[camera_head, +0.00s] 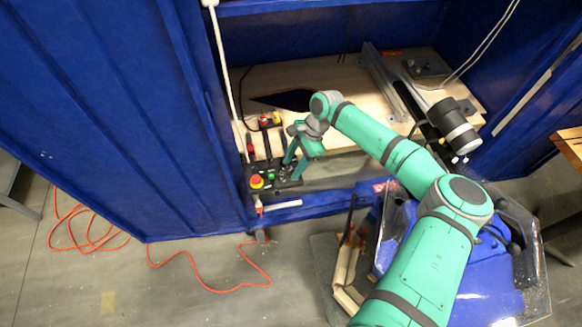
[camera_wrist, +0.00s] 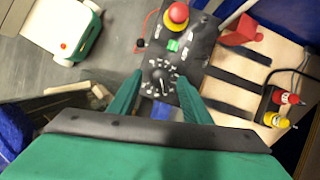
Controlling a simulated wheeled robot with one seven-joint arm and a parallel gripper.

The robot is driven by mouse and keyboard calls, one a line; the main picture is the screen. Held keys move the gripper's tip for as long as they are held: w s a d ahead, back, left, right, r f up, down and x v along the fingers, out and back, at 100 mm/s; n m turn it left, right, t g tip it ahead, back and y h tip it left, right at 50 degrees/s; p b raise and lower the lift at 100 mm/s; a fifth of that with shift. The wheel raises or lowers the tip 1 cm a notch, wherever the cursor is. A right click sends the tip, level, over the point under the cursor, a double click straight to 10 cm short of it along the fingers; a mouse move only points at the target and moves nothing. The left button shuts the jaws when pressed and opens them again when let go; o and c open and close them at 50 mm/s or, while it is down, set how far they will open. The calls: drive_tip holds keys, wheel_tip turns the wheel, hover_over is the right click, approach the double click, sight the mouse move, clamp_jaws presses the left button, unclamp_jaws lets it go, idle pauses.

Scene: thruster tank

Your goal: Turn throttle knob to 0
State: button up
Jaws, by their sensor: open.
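The throttle knob (camera_wrist: 161,77) is a small black dial ringed by white marks on a black control panel (camera_wrist: 187,47) in the wrist view. My gripper (camera_wrist: 160,82) is open, with one green finger on each side of the knob. I cannot tell whether the fingers touch it. The mark that the knob points to is too small to read. In the head view my gripper (camera_head: 289,171) is over the panel (camera_head: 259,192) at the bench's front left corner, and it hides the knob there.
A red emergency button on yellow (camera_wrist: 178,13) and a green button (camera_wrist: 173,45) sit on the panel just beyond the knob. Red and yellow plugs (camera_wrist: 277,119) stand at right. Blue cabinet walls (camera_head: 120,110) flank the wooden bench. Orange cable (camera_head: 215,287) lies on the floor.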

drive_tip(key=shift+x, duration=0.8)
drive_tip(key=shift+c, duration=0.2)
drive_tip(key=c, duration=1)
